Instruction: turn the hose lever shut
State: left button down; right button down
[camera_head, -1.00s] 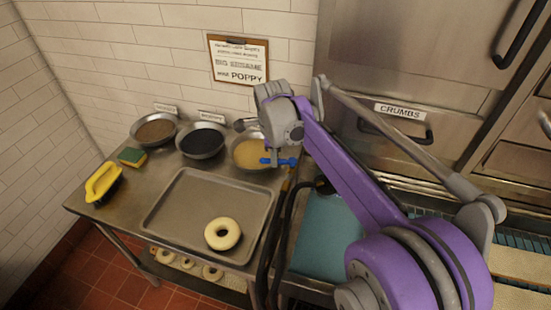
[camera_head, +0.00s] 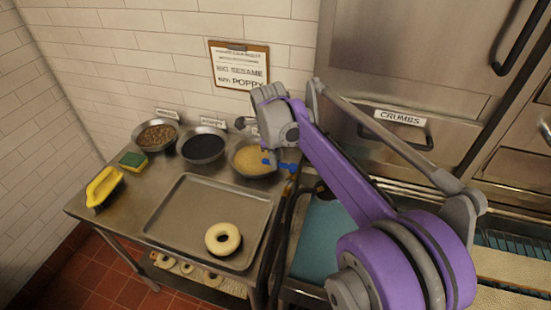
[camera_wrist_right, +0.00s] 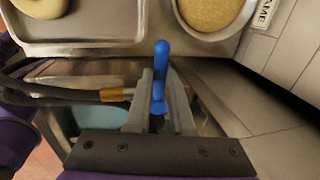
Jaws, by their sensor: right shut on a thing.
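The blue hose lever (camera_head: 284,166) shows in the head view at the right end of the steel table, in front of the bowl of yellowish seeds. In the right wrist view the lever (camera_wrist_right: 160,62) stands between the two grey fingers. My right gripper (camera_wrist_right: 160,88) is shut on it. In the head view my right gripper (camera_head: 277,155) is partly hidden by its own wrist. A black hose (camera_wrist_right: 60,92) with a brass fitting (camera_wrist_right: 115,94) runs beside the fingers. My left gripper is not in view.
A grey tray (camera_head: 180,225) with one bagel (camera_head: 222,238) lies on the table. Seed bowls stand behind it, the nearest being the yellowish one (camera_head: 247,157). A crumbs drawer (camera_head: 385,130) is behind my arm.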

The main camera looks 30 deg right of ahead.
jog(key=c, duration=0.8)
grip_release()
jog(key=r, duration=0.3)
jog(key=a+r, duration=0.1)
jog(key=r, duration=0.3)
jog(key=s+r, duration=0.1)
jog(key=r, duration=0.2)
jog(key=shift+s+a+r+p, duration=0.1)
jog(key=shift+a+r+p, duration=0.2)
jog(key=s+a+f+n+t, duration=0.1)
jog(key=s+a+f+n, duration=0.3)
jog(key=n, duration=0.5)
jog(key=s+a+f+n+t+y, duration=0.1)
jog(key=s+a+f+n+t, duration=0.1)
jog(key=s+a+f+n, duration=0.3)
jog(key=s+a+f+n+t, duration=0.1)
jog(key=s+a+f+n, duration=0.4)
jog(key=s+f+n, duration=0.4)
jog(key=shift+s+f+n+y, duration=0.1)
jog(key=shift+f+n+y, duration=0.15)
jog(key=shift+n, duration=1.1)
jog(key=shift+s+f+n+y, duration=0.15)
jog(key=shift+f+n, duration=0.15)
jog(key=shift+n, duration=1.05)
